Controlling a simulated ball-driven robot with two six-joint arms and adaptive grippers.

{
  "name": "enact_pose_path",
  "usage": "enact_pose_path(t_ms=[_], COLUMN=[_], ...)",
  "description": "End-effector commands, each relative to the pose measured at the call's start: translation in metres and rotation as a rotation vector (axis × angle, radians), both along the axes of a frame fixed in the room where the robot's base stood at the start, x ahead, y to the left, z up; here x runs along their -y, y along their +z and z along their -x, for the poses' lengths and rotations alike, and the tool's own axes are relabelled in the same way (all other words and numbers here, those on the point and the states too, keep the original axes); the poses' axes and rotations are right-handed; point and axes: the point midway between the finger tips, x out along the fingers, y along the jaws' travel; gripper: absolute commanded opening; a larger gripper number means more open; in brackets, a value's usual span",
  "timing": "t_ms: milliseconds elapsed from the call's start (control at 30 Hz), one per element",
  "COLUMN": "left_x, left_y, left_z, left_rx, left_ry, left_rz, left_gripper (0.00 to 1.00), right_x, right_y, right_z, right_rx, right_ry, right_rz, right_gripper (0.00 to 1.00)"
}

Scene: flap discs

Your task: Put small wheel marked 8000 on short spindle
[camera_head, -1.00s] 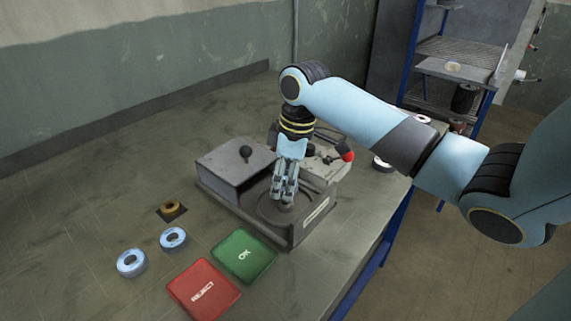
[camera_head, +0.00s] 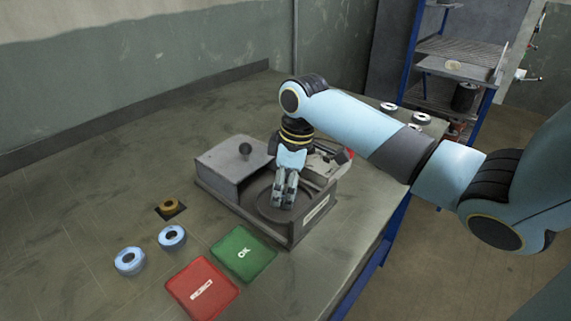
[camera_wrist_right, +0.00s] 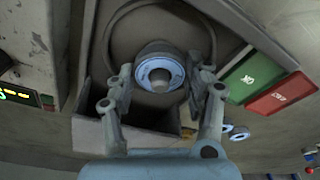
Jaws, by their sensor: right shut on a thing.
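My right gripper (camera_head: 283,203) points down over the round dark plate (camera_head: 264,207) of the grey machine on the bench. In the right wrist view my right gripper (camera_wrist_right: 163,82) is shut on a small wheel (camera_wrist_right: 143,78), a ring with a pale blue face and a dark centre. The wheel is over the round plate; I cannot tell whether it touches it. Its marking is not readable. No spindle can be made out. My left gripper is not in view.
Two blue-faced rings (camera_head: 130,261) (camera_head: 172,237) and a brown ring (camera_head: 170,205) lie at the left. A green OK pad (camera_head: 244,253) and a red pad (camera_head: 201,287) lie in front. White rings (camera_head: 388,107) (camera_head: 420,118) stand behind my arm.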

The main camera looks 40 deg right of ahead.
Motion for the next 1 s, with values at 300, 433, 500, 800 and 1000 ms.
enact_pose_path(t_ms=[300, 433, 500, 800, 1000], left_x=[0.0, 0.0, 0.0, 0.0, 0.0], left_y=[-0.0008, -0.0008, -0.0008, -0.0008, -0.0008], left_z=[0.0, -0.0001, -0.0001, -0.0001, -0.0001], left_rx=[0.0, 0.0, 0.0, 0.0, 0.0], left_ry=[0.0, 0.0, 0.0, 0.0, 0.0], left_rz=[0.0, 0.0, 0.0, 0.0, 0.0], left_gripper=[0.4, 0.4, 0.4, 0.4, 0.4], right_x=[0.0, 0.0, 0.0, 0.0001, 0.0001], right_y=[-0.0033, -0.0033, -0.0032, -0.0033, -0.0033], right_z=[0.0002, 0.0002, 0.0002, 0.0003, 0.0003], right_rx=[-0.001, -0.001, 0.0, -0.001, -0.001], right_ry=[0.0, 0.0, 0.0, 0.0, 0.0], right_rz=[0.001, 0.001, 0.0, 0.001, 0.001], right_gripper=[0.17, 0.62, 0.71, 0.85, 0.9])
